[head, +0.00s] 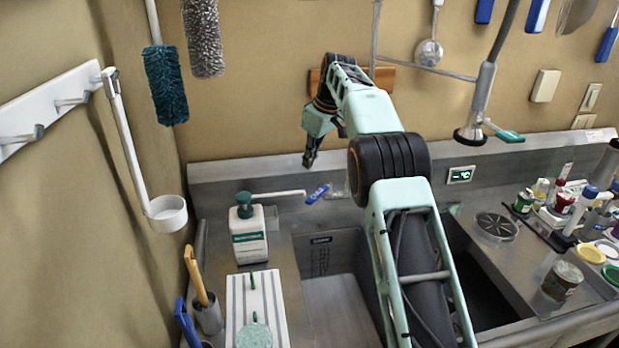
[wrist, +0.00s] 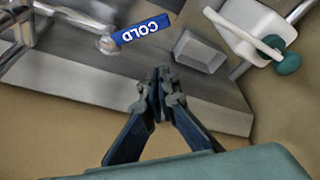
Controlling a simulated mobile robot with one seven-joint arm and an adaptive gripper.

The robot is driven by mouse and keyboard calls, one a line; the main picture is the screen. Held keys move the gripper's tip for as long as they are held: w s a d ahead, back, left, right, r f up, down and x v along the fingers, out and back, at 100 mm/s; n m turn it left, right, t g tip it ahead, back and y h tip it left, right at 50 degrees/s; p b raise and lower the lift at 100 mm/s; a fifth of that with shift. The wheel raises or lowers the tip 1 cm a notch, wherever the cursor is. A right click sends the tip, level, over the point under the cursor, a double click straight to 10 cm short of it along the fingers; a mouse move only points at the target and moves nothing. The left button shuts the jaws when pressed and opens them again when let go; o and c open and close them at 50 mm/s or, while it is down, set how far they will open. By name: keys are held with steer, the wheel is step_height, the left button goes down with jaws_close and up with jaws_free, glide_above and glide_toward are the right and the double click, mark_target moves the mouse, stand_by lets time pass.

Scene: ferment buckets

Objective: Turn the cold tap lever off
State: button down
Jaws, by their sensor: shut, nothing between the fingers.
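The cold tap lever is a blue tab marked COLD. In the wrist view the lever (wrist: 142,29) sticks out to the right from a round metal pivot (wrist: 109,43) on the tap. In the head view the lever (head: 318,193) is a small blue piece behind the sink, left of my arm. My gripper (head: 308,163) hangs above and slightly left of the lever in the head view. In the wrist view my gripper (wrist: 162,76) has its fingertips together, empty, and apart from the lever. My arm hides much of the tap in the head view.
A white bottle with a green pump (head: 249,235) stands left of the lever, its long spout reaching toward it. A grey ledge block (wrist: 200,50) sits between them. The sink basin (head: 330,265) lies in front. A hanging sprayer (head: 480,105) is at right. The wall is close behind.

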mark_target(310, 197)
step_height(310, 197, down, 10)
steer(key=n+p, duration=0.1)
steer(key=shift+a+f+g+p, duration=0.25)
steer(key=shift+a+g+p, duration=0.05)
steer(key=shift+p, duration=0.05)
stand_by(0.6)
stand_by(0.3)
steer(key=shift+s+d+f+b, duration=0.1)
steer(key=shift+s+d+b, duration=0.25)
steer(key=shift+b, duration=0.45)
steer(key=shift+d, duration=0.1)
